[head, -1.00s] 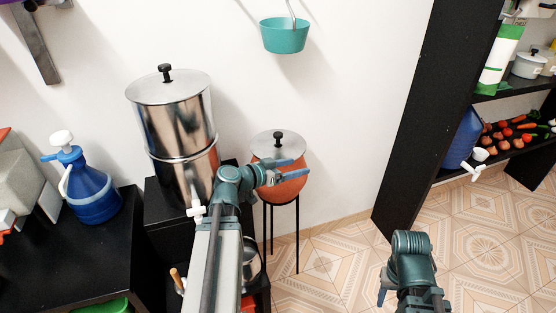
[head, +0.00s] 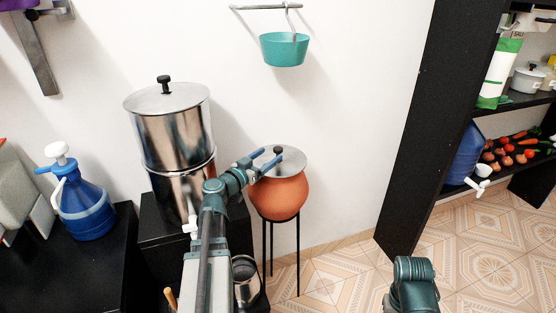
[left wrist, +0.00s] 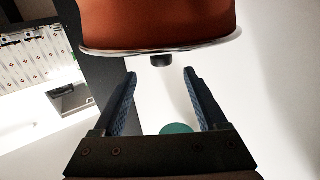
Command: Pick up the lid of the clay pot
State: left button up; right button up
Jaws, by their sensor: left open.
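The orange clay pot (head: 278,196) stands on a thin black stand. Its silver lid (head: 294,160) with a black knob (head: 278,151) is on top. My left gripper (head: 274,157) is open at lid height, its two blue fingers pointing toward the knob. In the left wrist view, the pot (left wrist: 160,18) looks upside down, with the lid rim (left wrist: 205,46) below it. There the knob (left wrist: 161,60) lies between the lines of the open fingers (left wrist: 160,73), just beyond their tips, with nothing held. My right wrist shows at the bottom right, but its fingers are out of view.
A tall steel cylinder (head: 172,135) stands close to the left of the pot and my left arm. A teal bowl (head: 284,50) hangs from a wall rail above. A blue jug (head: 85,205) is on the black counter at left. Black shelves (head: 425,140) stand at right.

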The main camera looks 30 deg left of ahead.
aim_at(278, 148)
pick_arm(q)
jog(key=shift+w+d, duration=0.1)
jog(key=shift+w, duration=0.55)
jog(key=w, duration=0.5)
jog(key=shift+w+d+f+b, duration=0.1)
jog(key=shift+w+f+b, duration=0.05)
jog(key=shift+f+b, duration=0.2)
grip_shut()
